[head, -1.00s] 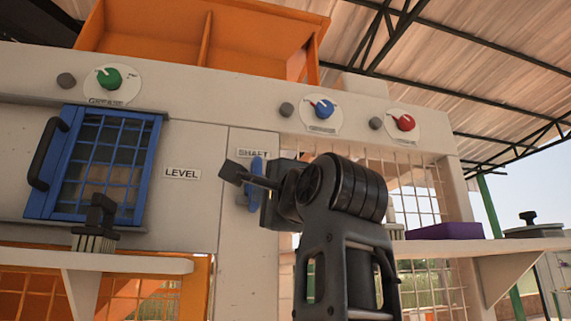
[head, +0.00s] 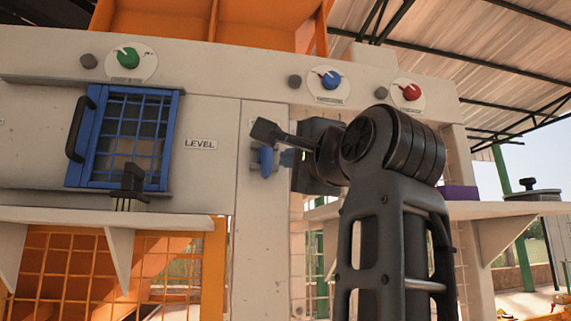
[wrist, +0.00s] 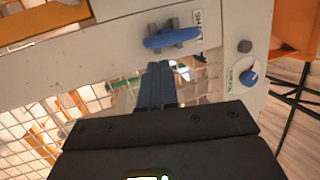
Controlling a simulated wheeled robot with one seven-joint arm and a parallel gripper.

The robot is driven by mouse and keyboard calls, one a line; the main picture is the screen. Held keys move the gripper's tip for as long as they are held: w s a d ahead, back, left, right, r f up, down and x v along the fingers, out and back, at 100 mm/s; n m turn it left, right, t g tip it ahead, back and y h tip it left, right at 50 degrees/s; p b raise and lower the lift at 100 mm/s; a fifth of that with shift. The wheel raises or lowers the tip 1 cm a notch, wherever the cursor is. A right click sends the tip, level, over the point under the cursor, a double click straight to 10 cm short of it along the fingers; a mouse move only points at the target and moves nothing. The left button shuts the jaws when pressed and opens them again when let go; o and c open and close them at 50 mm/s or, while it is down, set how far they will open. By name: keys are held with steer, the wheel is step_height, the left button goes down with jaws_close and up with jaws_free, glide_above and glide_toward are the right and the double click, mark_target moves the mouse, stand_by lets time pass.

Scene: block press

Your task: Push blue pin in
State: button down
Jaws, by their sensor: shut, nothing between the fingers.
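The blue pin (head: 265,161) sticks out of the pale machine post (head: 262,215) in the head view. In the wrist view the blue pin (wrist: 172,38) is a rounded blue bar across a grey fitting, beside a partly cut-off label starting "SH". My gripper (head: 285,158) is just right of the pin in the head view, partly hidden by my wrist. In the wrist view my gripper (wrist: 159,66) has its blue fingers together and empty. Their tips point toward the pin, with a small gap in that picture. I cannot tell the depth gap.
A blue barred door (head: 128,138) with a black handle is at left, above a pale shelf (head: 60,217). Green (head: 128,58), blue (head: 331,80) and red (head: 411,92) dials line the top beam. A purple block (head: 458,193) sits on the right shelf (head: 510,208).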

steer(key=b+v, duration=0.1)
steer(key=v, duration=0.5)
steer(key=shift+b, duration=0.3)
steer(key=shift+f, duration=0.1)
